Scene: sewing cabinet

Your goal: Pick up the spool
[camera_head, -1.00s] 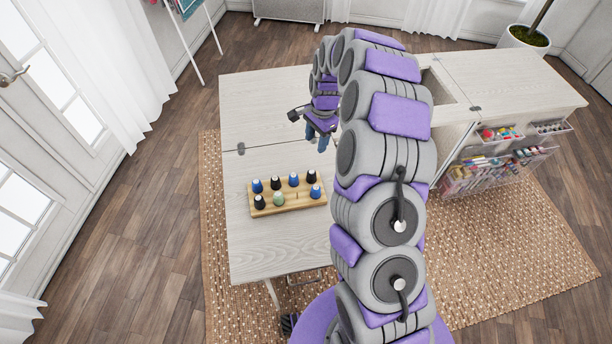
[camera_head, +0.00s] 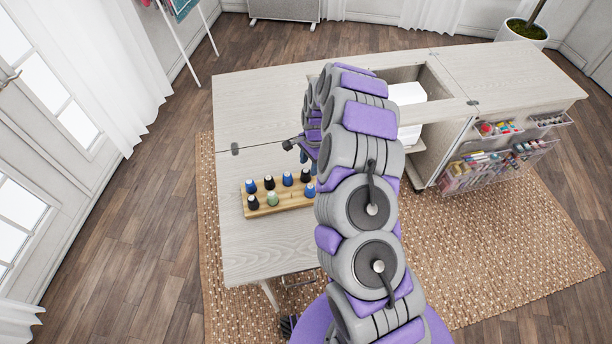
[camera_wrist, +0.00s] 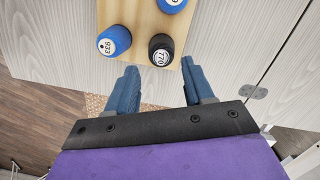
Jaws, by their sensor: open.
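Several spools, blue, black and one pale green (camera_head: 272,199), stand on a wooden rack (camera_head: 291,202) on the cabinet top. In the wrist view, a black spool marked 770 (camera_wrist: 161,50) is just ahead of my gripper (camera_wrist: 160,70), in line with the gap between its fingertips. The blue fingers are apart with nothing held. A blue spool marked 933 (camera_wrist: 113,41) stands left of the black one, and another blue spool (camera_wrist: 172,5) is cut off at the top edge. In the head view my arm mostly hides the gripper, near the rack's far right end.
The pale wooden cabinet top (camera_head: 255,240) is clear around the rack. A hinge (camera_wrist: 255,92) shows at right in the wrist view. An open well holds a white object (camera_head: 407,95). Bins of sewing supplies (camera_head: 492,165) hang on the cabinet's right side.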

